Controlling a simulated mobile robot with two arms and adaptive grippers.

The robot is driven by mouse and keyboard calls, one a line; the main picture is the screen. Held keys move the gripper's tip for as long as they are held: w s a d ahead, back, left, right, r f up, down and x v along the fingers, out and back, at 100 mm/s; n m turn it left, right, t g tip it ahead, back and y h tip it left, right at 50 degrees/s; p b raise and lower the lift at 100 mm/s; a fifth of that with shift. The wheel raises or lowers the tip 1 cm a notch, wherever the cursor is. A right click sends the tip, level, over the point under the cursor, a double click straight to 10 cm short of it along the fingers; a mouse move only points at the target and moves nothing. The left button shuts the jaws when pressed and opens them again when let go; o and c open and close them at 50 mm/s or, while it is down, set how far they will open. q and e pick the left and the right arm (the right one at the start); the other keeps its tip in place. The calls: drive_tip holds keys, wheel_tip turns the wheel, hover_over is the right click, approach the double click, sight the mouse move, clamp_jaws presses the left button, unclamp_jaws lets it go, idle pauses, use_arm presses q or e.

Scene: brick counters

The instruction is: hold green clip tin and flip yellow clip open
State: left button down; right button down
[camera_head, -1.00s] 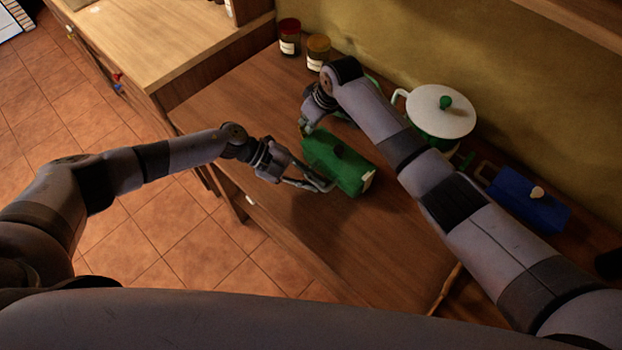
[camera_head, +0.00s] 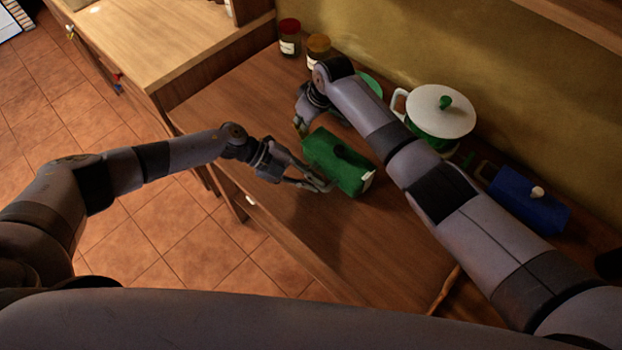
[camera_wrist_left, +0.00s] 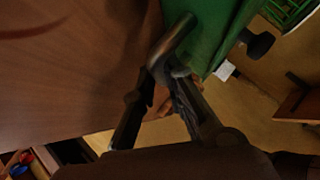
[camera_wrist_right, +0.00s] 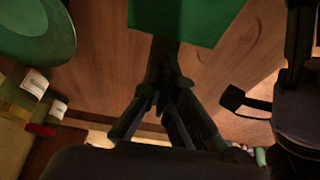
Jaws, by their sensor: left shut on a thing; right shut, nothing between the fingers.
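The green clip tin (camera_head: 335,158) lies on the wooden counter, with a dark knob on top and a pale piece (camera_head: 368,180) at its right end. My left gripper (camera_head: 324,186) is at its near side, shut on a grey bar-like handle (camera_wrist_left: 178,36) beside the green wall in the left wrist view. My right gripper (camera_head: 302,128) is at the tin's far left end, shut and empty; the right wrist view shows its fingers (camera_wrist_right: 163,75) just below the tin's green surface (camera_wrist_right: 185,18). A small yellowish spot shows by the right gripper; I cannot tell whether it is the yellow clip.
A white-lidded pot (camera_head: 440,112) and a blue box (camera_head: 530,205) stand to the right. Two jars, red-lidded (camera_head: 289,38) and orange-lidded (camera_head: 318,50), stand at the back. A green dish (camera_wrist_right: 35,28) is beside the right gripper. The counter in front of the tin is clear.

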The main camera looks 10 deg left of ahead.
wheel_tip(320, 180, up, 8)
drive_tip(key=shift+s+d, duration=0.2)
drive_tip(key=shift+d, duration=0.1)
idle(0.3)
use_arm(q)
drive_tip(key=c, duration=1.6)
unclamp_jaws()
drive_tip(key=v, duration=1.2)
